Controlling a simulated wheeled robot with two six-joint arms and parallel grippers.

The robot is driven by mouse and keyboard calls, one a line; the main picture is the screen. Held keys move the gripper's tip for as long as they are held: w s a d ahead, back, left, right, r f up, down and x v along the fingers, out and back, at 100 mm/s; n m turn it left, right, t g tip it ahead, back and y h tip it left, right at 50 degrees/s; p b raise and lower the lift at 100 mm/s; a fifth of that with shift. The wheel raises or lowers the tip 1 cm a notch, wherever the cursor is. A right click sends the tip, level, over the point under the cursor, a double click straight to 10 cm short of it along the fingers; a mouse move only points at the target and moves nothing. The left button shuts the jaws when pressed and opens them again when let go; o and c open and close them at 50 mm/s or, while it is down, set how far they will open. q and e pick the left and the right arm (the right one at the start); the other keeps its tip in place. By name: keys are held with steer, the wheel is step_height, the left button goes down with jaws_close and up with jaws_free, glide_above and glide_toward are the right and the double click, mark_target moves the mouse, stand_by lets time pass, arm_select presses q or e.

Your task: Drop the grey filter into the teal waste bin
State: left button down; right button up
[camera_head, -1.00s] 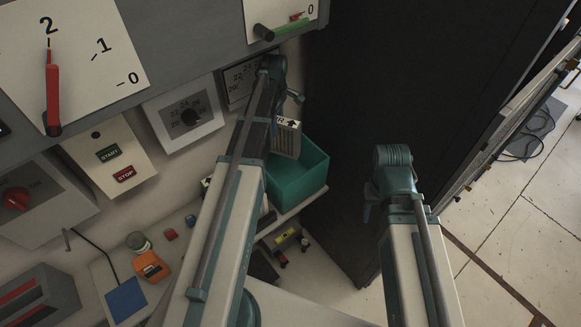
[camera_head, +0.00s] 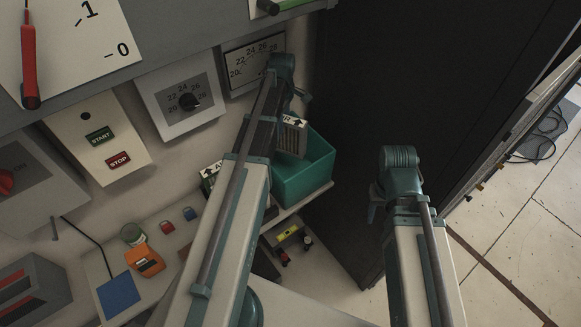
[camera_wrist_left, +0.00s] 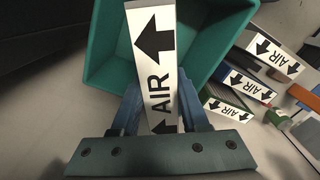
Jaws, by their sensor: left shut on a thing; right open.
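The grey filter (camera_head: 291,140), with a white label and black arrow, is held by my left gripper (camera_head: 297,115). The wrist view shows its white AIR label (camera_wrist_left: 153,60) between the blue fingers of my left gripper (camera_wrist_left: 160,105), which are shut on it. The teal waste bin (camera_head: 305,183) stands on a shelf at the end of the bench. The filter is over the bin's opening, and the wrist view shows the bin's teal wall (camera_wrist_left: 108,40) behind it. The bin's floor is mostly hidden. My right gripper (camera_head: 376,203) is open and empty, right of the bin.
Several other AIR-labelled filters stand beside the bin, including a blue one (camera_wrist_left: 248,84) and a green one (camera_wrist_left: 226,108). A dark cabinet (camera_head: 400,80) rises right of the bin. An orange meter (camera_head: 145,260) lies on the bench. Dial panels (camera_head: 182,101) line the wall.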

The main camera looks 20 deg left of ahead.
arm_select(q)
step_height(320, 180, down, 2)
steer(key=shift+f+b, duration=0.25)
steer(key=shift+b, duration=0.5)
arm_select(e)
step_height(320, 180, down, 2)
steer(key=shift+f, duration=0.25)
arm_select(q)
steer(key=shift+c, duration=1.7)
jaws_free()
steer(key=shift+r, duration=0.1)
arm_select(e)
steer(key=shift+r, duration=0.1)
arm_select(q)
step_height(320, 180, up, 14)
steer(key=p, duration=1.4)
arm_select(e)
step_height(320, 180, up, 14)
steer(key=shift+f, duration=0.2)
arm_select(q)
steer(key=shift+f, duration=0.2)
